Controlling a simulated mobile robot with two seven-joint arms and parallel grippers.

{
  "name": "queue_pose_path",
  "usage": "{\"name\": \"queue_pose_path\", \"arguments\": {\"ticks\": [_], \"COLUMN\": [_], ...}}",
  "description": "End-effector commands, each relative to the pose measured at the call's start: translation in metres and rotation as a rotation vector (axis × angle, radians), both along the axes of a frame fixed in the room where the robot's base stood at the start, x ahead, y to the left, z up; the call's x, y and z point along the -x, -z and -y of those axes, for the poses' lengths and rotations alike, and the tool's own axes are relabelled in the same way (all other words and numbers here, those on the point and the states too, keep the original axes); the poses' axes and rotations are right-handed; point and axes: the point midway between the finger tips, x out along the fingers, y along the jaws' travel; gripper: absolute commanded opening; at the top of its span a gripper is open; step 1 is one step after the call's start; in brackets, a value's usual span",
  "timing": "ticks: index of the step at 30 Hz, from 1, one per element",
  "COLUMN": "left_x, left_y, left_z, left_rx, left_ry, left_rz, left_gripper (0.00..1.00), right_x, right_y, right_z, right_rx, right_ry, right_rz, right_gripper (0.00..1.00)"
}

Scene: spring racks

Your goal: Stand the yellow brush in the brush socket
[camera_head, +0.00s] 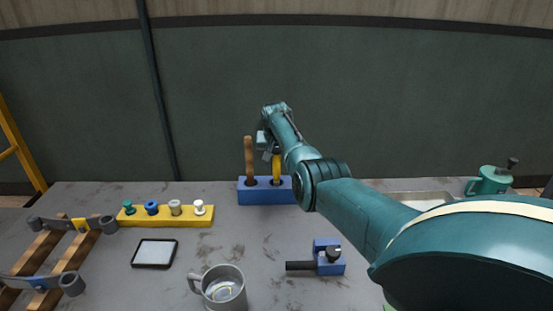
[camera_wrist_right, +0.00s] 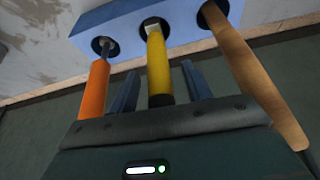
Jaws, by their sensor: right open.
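The yellow brush (camera_wrist_right: 159,70) stands in the middle hole of the blue block (camera_wrist_right: 120,18), its pale metal neck at the hole's mouth. In the head view the brush (camera_head: 276,170) stands in the blue block (camera_head: 262,197), partly covered by my arm. My right gripper (camera_head: 270,152) is above the block at the brush. In the right wrist view the right gripper's (camera_wrist_right: 160,70) two dark fingers are open, one on each side of the brush, with gaps visible. My left gripper is not in view.
A wooden-handled tool (camera_wrist_right: 240,60) and an orange-handled tool (camera_wrist_right: 96,88) stand in the holes beside the brush. A yellow rack (camera_head: 165,218), a black-framed pad (camera_head: 154,253), a metal mug (camera_head: 222,289) and a blue clamp-like piece (camera_head: 328,258) are on the table.

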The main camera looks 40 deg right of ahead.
Motion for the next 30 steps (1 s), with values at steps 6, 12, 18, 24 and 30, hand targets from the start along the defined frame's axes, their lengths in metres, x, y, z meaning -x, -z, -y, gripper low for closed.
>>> {"name": "queue_pose_path", "arguments": {"ticks": [6, 12, 18, 24, 30], "left_x": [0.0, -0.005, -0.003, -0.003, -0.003], "left_y": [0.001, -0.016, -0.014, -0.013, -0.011], "left_z": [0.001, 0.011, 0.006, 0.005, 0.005], "left_rx": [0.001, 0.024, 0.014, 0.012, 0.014], "left_ry": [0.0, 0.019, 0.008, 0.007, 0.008], "left_rz": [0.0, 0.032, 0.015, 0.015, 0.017], "left_gripper": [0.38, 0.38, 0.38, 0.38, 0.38], "right_x": [0.0, 0.002, 0.01, 0.02, 0.03], "right_y": [0.001, -0.009, -0.037, -0.073, -0.107], "right_z": [0.0, -0.002, -0.01, -0.02, -0.029], "right_rx": [-0.001, 0.002, 0.001, 0.001, 0.002], "right_ry": [0.0, 0.0, 0.001, -0.001, -0.001], "right_rz": [-0.001, 0.001, 0.003, 0.004, 0.003], "right_gripper": [0.49, 0.49, 0.49, 0.49, 0.49]}}
